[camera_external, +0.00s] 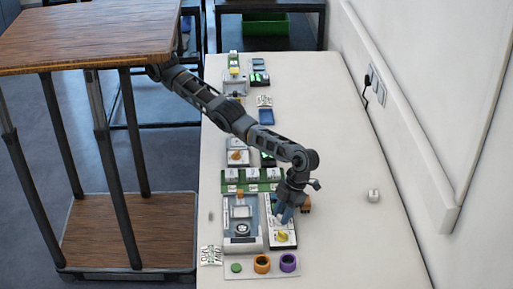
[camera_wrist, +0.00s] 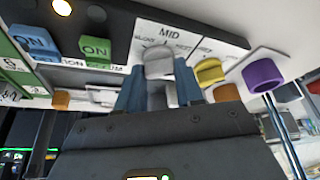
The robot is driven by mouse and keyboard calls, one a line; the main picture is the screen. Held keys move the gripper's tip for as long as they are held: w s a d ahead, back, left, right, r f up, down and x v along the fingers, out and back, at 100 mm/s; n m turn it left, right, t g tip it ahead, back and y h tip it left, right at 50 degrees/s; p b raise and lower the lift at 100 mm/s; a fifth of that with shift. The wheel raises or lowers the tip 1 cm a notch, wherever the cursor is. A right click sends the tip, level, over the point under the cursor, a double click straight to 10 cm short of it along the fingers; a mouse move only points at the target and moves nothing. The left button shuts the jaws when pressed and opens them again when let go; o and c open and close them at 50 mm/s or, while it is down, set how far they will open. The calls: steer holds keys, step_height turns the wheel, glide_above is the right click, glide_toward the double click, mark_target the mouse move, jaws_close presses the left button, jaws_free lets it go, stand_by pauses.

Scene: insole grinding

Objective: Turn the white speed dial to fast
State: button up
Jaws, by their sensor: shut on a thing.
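The white speed dial (camera_wrist: 158,62) shows in the wrist view as a pale grey-white knob below the word MID, with other small lettering on either side. My gripper (camera_wrist: 160,92) has its two blue fingers on either side of the dial and is shut on it. In the external view my gripper (camera_external: 284,214) points down onto the white control panel (camera_external: 291,239), just behind a yellow knob (camera_external: 282,236). The fingers largely hide the dial there. I cannot read exactly where the dial points.
The yellow knob (camera_wrist: 210,70) is close beside my fingers in the wrist view. A purple ring (camera_external: 288,262), an orange ring (camera_external: 262,264) and a green disc (camera_external: 236,267) are at the front. A grey machine (camera_external: 228,211) stands left of the panel. The bench (camera_external: 345,225) is mostly clear to the right.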

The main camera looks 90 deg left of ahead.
stand_by(0.3)
steer(key=o, duration=1)
steer(key=shift+o, duration=0.2)
steer(key=v, duration=0.6)
steer(key=shift+s+d+r+p, duration=0.1)
steer(key=shift+p, duration=0.25)
steer(key=shift+r+p, duration=1.9)
steer(key=shift+r, duration=1.05)
